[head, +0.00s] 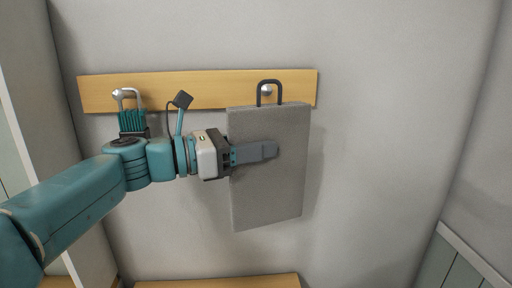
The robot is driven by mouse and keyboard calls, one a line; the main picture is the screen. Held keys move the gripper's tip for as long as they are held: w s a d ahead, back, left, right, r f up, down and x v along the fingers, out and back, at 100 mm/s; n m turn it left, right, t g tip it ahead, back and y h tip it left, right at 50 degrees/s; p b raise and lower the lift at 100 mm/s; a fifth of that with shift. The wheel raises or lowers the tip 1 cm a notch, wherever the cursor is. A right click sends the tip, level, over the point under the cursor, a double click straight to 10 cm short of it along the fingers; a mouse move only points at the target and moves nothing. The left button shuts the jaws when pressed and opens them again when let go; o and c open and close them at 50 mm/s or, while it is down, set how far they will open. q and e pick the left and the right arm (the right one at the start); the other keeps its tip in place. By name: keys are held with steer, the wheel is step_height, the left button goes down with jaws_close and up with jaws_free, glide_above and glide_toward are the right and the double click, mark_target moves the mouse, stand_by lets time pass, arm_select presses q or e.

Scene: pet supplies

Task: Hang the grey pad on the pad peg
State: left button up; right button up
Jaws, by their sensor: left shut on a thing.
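The grey pad (262,198) is an upright rectangular slab with a dark loop (269,86) on its top edge. My left gripper (268,152) is shut on the pad, with a finger lying across its front face. The pad peg (267,91) is a silver knob on the wooden rail and shows inside the loop. I cannot tell whether the loop rests on the peg or is only in front of it. My right gripper is not in view.
The wooden rail (205,91) runs along the grey wall. At its left, a teal-bristled brush (131,121) hangs from another peg (119,95). A wooden surface (220,283) shows at the bottom. The wall right of the pad is clear.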

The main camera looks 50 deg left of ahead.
arm_select(q)
steer(key=w+a+f+p, duration=0.1)
steer(key=w+a, duration=0.3)
steer(key=a, duration=0.2)
steer(key=shift+w+f, duration=0.25)
steer(key=shift+w, duration=0.15)
stand_by(0.4)
stand_by(0.5)
steer(key=o, duration=1.3)
steer(key=shift+c, duration=0.2)
steer(key=shift+f, duration=0.1)
